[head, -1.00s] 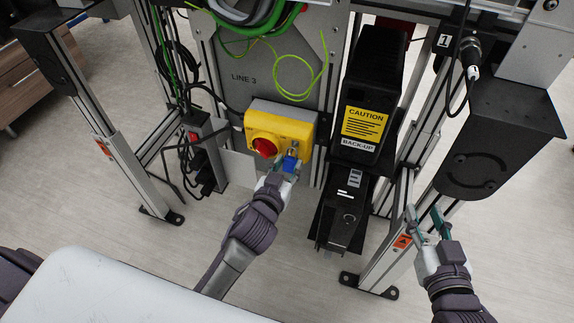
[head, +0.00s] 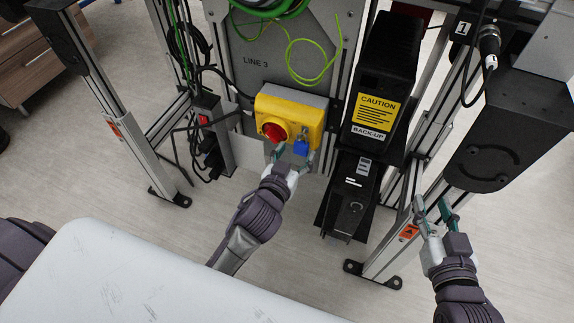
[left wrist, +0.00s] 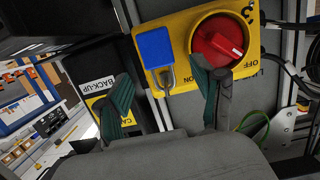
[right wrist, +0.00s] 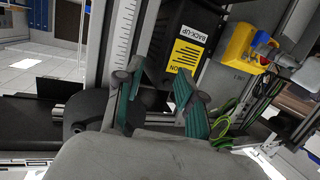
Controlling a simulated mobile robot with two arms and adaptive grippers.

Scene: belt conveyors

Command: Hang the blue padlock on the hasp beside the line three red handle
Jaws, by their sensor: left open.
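The blue padlock (head: 301,147) hangs on the front of the yellow switch box (head: 314,120), to the right of the red handle (head: 272,131), below the LINE 3 label. In the left wrist view, the padlock (left wrist: 155,48) has its metal shackle at the hasp (left wrist: 166,80); whether it is latched I cannot tell. My left gripper (head: 292,158) is open just in front of and below the padlock, its fingers spread and apart from it. My right gripper (head: 432,207) is open and empty, off to the right beside the frame leg; it also shows in the right wrist view (right wrist: 155,88).
A black back-up unit (head: 383,80) with a yellow caution label stands right of the box. Green cables (head: 310,60) hang above. A power strip (head: 208,135) with black cables is at the left. Metal frame legs stand on both sides.

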